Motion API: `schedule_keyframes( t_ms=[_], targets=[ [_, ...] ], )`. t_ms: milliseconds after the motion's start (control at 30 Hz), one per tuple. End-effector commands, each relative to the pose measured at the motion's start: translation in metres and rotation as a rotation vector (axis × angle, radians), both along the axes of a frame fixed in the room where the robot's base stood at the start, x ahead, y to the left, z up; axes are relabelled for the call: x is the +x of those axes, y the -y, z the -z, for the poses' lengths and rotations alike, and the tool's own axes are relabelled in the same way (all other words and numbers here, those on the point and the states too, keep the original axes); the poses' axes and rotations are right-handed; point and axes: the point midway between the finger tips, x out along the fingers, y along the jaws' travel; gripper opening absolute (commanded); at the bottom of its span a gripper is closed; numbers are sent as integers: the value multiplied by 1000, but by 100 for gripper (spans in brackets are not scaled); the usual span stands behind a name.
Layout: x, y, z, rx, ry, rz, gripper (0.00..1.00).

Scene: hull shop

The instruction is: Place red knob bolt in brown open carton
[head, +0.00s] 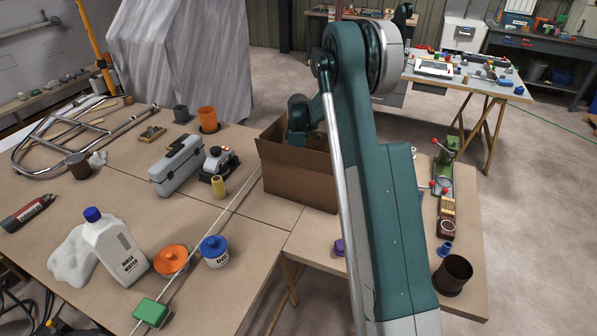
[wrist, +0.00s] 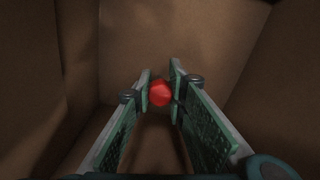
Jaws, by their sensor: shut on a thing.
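The brown open carton (head: 298,187) stands on the table at the middle of the head view, with its top open. My arm reaches over it and my gripper is down inside, hidden by the arm and the carton wall. In the wrist view, brown carton walls (wrist: 200,35) surround my gripper (wrist: 161,90). Its two fingers are shut on the red knob bolt (wrist: 160,94). Only the round red knob shows between the fingertips; the rest of the bolt is hidden. I cannot tell whether it touches the carton floor.
A grey toolbox (head: 177,165), a yellow spool (head: 218,186) and an orange cup (head: 207,119) stand left of the carton. A white bottle (head: 113,245) is at the front left. A green press (head: 443,170) and a dark cup (head: 454,273) are on the right.

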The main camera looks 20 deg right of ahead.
Motion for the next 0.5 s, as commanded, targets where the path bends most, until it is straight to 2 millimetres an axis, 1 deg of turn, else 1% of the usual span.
schedule_keyframes(
  t_ms=[33,200,300,500],
  targets=[
    [0,0,7,0,0,0,6],
    [0,0,24,0,0,0,6],
    [0,0,27,0,0,0,6],
    [0,0,27,0,0,0,6]
  ],
)
